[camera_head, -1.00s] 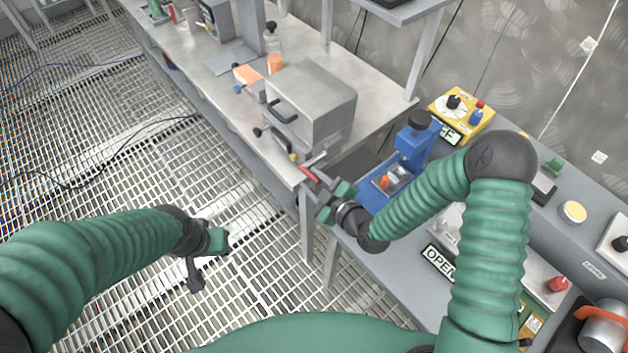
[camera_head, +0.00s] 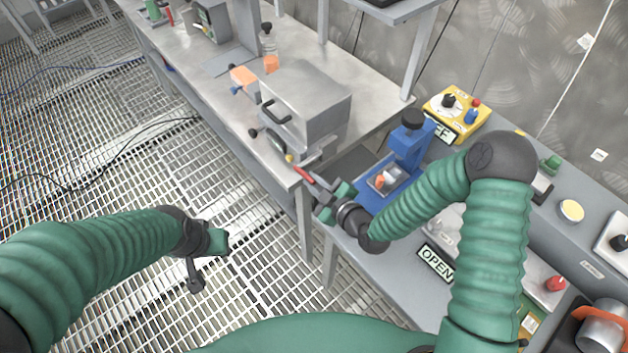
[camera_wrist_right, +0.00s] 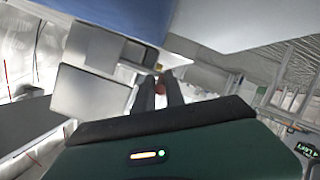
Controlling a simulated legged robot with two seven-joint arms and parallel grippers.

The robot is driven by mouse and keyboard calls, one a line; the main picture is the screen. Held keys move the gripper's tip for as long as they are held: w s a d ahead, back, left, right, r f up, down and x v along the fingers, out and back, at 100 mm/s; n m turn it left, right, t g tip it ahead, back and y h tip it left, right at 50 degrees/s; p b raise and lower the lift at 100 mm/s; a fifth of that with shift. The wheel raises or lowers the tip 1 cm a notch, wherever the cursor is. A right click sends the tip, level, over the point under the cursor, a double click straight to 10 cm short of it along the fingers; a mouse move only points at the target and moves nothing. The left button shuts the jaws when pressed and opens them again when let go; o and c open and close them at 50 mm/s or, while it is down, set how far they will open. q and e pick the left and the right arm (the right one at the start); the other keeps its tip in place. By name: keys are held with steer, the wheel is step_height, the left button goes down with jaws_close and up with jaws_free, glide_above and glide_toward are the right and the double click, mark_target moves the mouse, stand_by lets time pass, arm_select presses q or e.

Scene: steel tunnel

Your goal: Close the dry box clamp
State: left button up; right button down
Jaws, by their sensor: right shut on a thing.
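The dry box (camera_head: 310,104) is a grey metal box with a dark handle on its front, standing on the near end of the steel bench. Its clamp, with a red lever (camera_head: 303,174), sits low at the box's near side, by the bench corner. My right gripper (camera_head: 326,200) is at the lever's outer end and shut on it. In the right wrist view a small red end (camera_wrist_right: 160,88) shows between the fingers; the box's clamp parts are mostly hidden there. My left gripper (camera_head: 204,258) hangs empty over the grating, away from the bench; its finger gap is unclear.
A blue device (camera_head: 410,142) stands just right of my right gripper, on a lower grey bench with an OPEN label (camera_head: 436,263). A yellow control box (camera_head: 458,112) is behind it. Orange-topped items and a bottle stand beyond the dry box.

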mark_target(301, 169)
steer(key=shift+w+a+r, duration=0.1)
steer(key=shift+a+r, duration=0.05)
steer(key=shift+r, duration=0.15)
stand_by(0.4)
steer(key=shift+r+p, duration=0.2)
steer(key=shift+p, duration=0.2)
steer(key=r+g+p, duration=0.1)
steer(key=p, duration=0.1)
steer(key=r+g+h+p, duration=0.1)
steer(key=p, duration=0.2)
steer(key=w+a+r+g+h+p, duration=0.1)
steer(key=p, duration=0.2)
steer(key=shift+w+a+r+n+g+h+p, duration=0.15)
steer(key=shift+g+h+p, duration=0.25)
steer(key=shift+g+p, duration=0.2)
steer(key=shift+w+a+r+n+g+h+p, duration=0.15)
steer(key=shift+g+h+p, duration=0.25)
steer(key=shift+g+p, duration=0.2)
steer(key=shift+d+f, duration=0.1)
steer(key=shift+f, duration=0.05)
